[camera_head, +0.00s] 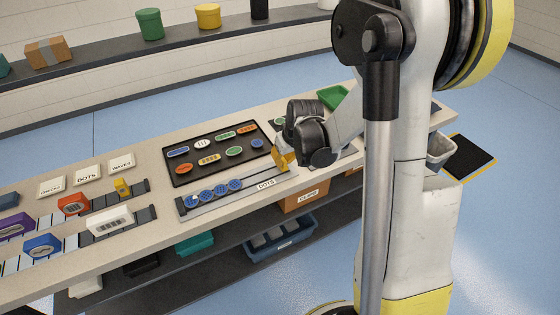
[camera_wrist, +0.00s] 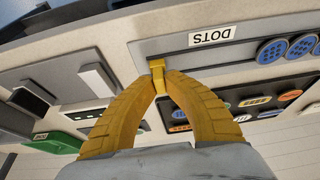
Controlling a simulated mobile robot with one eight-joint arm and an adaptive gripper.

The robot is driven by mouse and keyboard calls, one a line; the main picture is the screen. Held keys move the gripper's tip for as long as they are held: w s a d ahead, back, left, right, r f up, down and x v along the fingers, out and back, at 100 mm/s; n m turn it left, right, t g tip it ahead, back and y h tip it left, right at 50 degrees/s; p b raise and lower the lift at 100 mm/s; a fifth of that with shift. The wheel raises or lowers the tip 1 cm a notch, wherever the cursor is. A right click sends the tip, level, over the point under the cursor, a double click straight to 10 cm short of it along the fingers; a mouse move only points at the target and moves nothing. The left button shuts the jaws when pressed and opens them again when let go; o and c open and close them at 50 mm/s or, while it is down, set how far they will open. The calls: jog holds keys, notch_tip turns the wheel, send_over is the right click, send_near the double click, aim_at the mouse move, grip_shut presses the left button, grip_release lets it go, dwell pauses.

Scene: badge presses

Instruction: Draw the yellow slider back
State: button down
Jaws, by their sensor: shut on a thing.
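My gripper (camera_head: 281,158) has yellow fingers and is at the right end of the grey rail labelled DOTS (camera_head: 240,191). In the wrist view my gripper (camera_wrist: 158,72) has its fingertips shut on a small yellow slider (camera_wrist: 157,64). The slider sits at the end of the rail away from the badges; in the head view the fingers mostly hide it. Several blue dotted badges (camera_head: 207,194) lie in a row at the rail's left end, and two show in the wrist view (camera_wrist: 272,50). A gap of bare rail lies between them and the slider.
A black tray (camera_head: 180,176) of coloured badges lies behind the rail. Another yellow block (camera_head: 122,187) stands on a rail further left, near a white block (camera_head: 110,220) and a red one (camera_head: 73,204). A green tray (camera_head: 333,97) is beyond my gripper. A CLIPS box (camera_head: 305,196) is below.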

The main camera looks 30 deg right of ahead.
jog(key=c, duration=1.5)
grip_release()
jog(key=shift+d, duration=0.25)
jog(key=shift+o, duration=0.2)
jog(key=shift+d, duration=0.1)
jog(key=v, duration=1.2)
jog(key=s+a+r+t, duration=0.1)
jog(key=s+a+r, duration=0.2)
jog(key=s+a, duration=0.4)
jog(key=s+a+r+t, duration=0.1)
jog(key=s+a+r, duration=0.2)
jog(key=s+a, duration=0.3)
jog(key=shift+s+a+t, duration=0.3)
jog(key=shift+s+a, duration=0.05)
jog(key=shift+s, duration=0.8)
